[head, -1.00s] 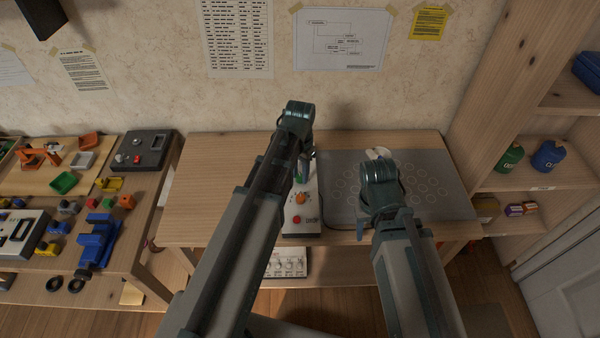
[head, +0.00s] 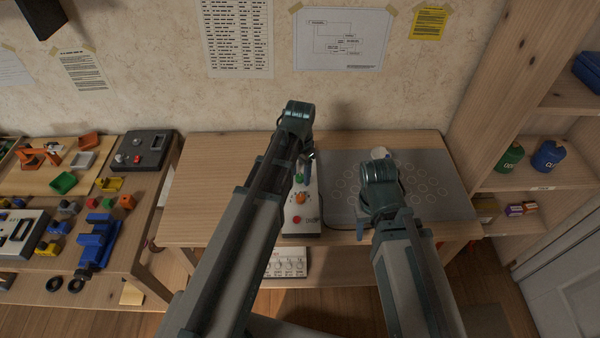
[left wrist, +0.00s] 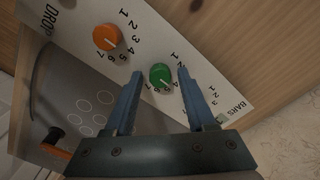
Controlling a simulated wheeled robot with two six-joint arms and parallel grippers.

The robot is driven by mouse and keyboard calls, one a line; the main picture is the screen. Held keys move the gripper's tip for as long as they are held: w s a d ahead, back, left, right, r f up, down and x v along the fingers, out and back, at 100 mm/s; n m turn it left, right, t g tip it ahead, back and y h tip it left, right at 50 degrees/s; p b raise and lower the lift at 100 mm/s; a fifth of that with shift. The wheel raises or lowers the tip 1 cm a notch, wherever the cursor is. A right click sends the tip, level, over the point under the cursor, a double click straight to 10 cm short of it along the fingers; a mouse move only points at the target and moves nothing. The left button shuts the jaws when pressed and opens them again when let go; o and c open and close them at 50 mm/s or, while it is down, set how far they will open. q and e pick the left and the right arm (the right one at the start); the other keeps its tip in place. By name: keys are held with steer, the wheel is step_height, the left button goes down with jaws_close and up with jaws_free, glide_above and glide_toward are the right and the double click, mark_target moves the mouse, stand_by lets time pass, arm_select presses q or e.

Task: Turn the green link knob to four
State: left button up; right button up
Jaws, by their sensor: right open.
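The green knob (left wrist: 160,75) sits on a white panel (left wrist: 140,40) with printed numbers. Its white pointer mark faces the lower right of the left wrist view, near a number that looks like 5, partly hidden. My left gripper (left wrist: 160,73) is open, one finger on each side of the green knob; I cannot tell whether they touch it. In the head view the left gripper (head: 308,158) is over the panel, and the green knob shows only in part below it. My right gripper (head: 361,231) is over the front of the grey mat, its fingers mostly hidden by its wrist.
An orange knob (left wrist: 107,37) is beside the green one on the panel. A grey mat (head: 430,170) with circles lies to the right. A second white box (head: 287,264) is below the table. The left table (head: 150,205) is crowded; the middle table's left part is bare.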

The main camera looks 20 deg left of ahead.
mark_target(300, 176)
arm_select(q)
steer(key=shift+o, duration=0.2)
steer(key=shift+r, duration=0.1)
step_height(300, 176, up, 14)
steer(key=p, duration=1.3)
steer(key=shift+f+p, duration=0.2)
steer(key=shift+p, duration=0.2)
steer(key=s+d+n+y, duration=0.1)
steer(key=s+d+n, duration=0.1)
steer(key=s+d, duration=0.8)
steer(key=s, duration=0.4)
steer(key=shift+s+d, duration=0.15)
steer(key=shift+s, duration=0.1)
stand_by(1.1)
